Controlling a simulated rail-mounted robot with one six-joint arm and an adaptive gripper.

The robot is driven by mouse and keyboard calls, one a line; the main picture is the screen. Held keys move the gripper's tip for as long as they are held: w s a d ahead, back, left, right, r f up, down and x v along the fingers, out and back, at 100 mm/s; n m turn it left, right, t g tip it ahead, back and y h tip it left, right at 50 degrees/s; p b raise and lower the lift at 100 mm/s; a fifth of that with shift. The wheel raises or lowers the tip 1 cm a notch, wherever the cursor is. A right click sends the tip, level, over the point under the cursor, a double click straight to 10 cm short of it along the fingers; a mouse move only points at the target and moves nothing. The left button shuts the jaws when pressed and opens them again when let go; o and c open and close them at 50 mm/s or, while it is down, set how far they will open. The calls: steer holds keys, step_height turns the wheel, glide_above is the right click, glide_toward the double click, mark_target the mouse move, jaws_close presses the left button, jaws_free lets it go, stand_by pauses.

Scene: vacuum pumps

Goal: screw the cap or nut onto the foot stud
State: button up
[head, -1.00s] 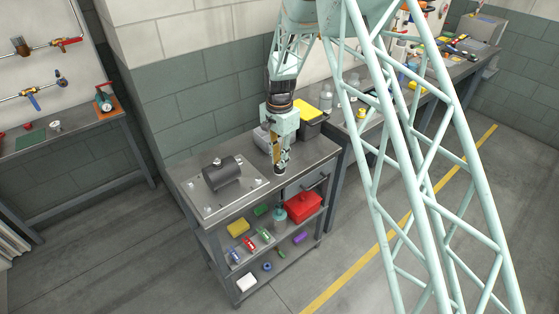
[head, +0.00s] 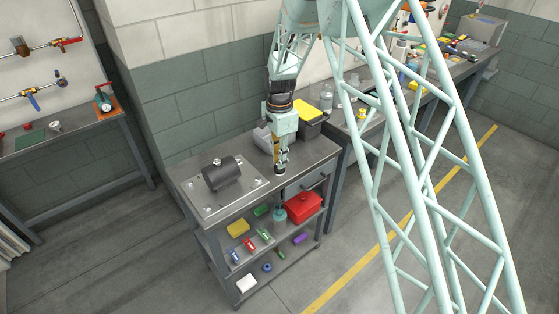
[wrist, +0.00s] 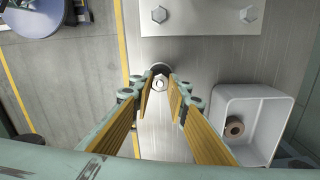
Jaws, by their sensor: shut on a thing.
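My gripper (wrist: 160,85) points down over the bench top, and its two yellow-padded fingers close in on a small bright metal nut (wrist: 161,82). A dark round part (wrist: 160,68) shows just behind the nut; I cannot tell how far the nut is on a stud. In the head view my gripper (head: 279,168) is at the right part of the cart's metal top, right of the dark cylindrical pump (head: 221,173). The nut and the stud are too small to make out there.
The pump's base plate (wrist: 228,15) has hex bolts and lies close by. A pale bin (wrist: 285,105) with a brown ring (wrist: 234,126) inside stands at right in the wrist view. A red box (head: 303,207) sits on the shelf below. A yellow-lidded bin (head: 307,110) stands behind.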

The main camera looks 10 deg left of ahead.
steer(key=shift+m, duration=1.2)
steer(key=shift+m+b, duration=0.35)
steer(key=shift+m, duration=1.35)
steer(key=shift+m, duration=0.3)
steer(key=shift+m+b, duration=0.3)
steer(key=shift+m, duration=1.2)
steer(key=shift+w, duration=0.1)
